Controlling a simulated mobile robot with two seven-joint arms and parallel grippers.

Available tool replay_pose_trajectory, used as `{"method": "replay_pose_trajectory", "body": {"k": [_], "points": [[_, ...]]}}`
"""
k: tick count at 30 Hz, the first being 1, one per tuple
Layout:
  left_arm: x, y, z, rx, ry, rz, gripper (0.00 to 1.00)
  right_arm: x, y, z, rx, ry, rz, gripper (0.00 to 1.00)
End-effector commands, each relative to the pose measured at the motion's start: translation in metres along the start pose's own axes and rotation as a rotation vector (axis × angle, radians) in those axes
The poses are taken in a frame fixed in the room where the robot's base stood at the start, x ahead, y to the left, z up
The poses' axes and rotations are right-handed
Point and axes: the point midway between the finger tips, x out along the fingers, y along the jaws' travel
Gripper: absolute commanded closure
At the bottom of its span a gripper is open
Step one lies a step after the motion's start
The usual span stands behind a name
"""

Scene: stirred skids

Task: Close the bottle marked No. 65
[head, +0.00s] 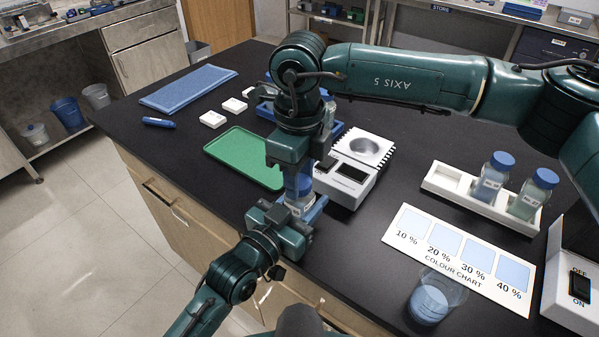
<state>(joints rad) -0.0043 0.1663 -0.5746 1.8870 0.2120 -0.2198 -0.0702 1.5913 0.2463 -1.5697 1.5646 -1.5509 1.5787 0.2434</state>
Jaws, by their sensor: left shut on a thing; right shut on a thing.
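A bottle with a white label (298,208) stands upright between my two grippers at the front edge of the dark bench. Its number is too small to read. My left gripper (300,213) is shut on the bottle's body from the front left. My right gripper (299,172) points down from above and is shut on the blue cap (299,184) at the bottle's top. The fingers hide much of the cap and neck, so I cannot tell whether the cap is fully seated.
A white rack (450,190) holds two blue-capped bottles (492,178) (532,195). A beaker of blue liquid (430,304) stands by the colour chart (470,257).

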Motion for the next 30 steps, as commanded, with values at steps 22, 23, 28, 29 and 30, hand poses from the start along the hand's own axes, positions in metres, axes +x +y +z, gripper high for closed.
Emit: {"method": "replay_pose_trajectory", "body": {"k": [22,23,28,29,30], "points": [[0.000,0.000,0.000,0.000,-0.001,0.000,1.00,-0.009,0.000,0.001,-0.005,-0.002,-0.002,0.39],[0.000,0.000,0.000,0.000,-0.001,0.000,1.00,-0.012,0.000,0.001,-0.005,-0.003,-0.003,0.39],[0.000,0.000,0.000,0.000,-0.001,0.000,1.00,-0.045,0.000,0.001,-0.004,-0.003,-0.003,0.39],[0.000,0.000,0.000,0.000,-0.001,0.000,1.00,-0.052,0.000,0.001,-0.004,-0.004,-0.002,0.39],[0.000,0.000,0.001,0.000,-0.001,0.000,1.00,-0.061,0.000,0.001,-0.004,-0.003,-0.004,0.39]]}}
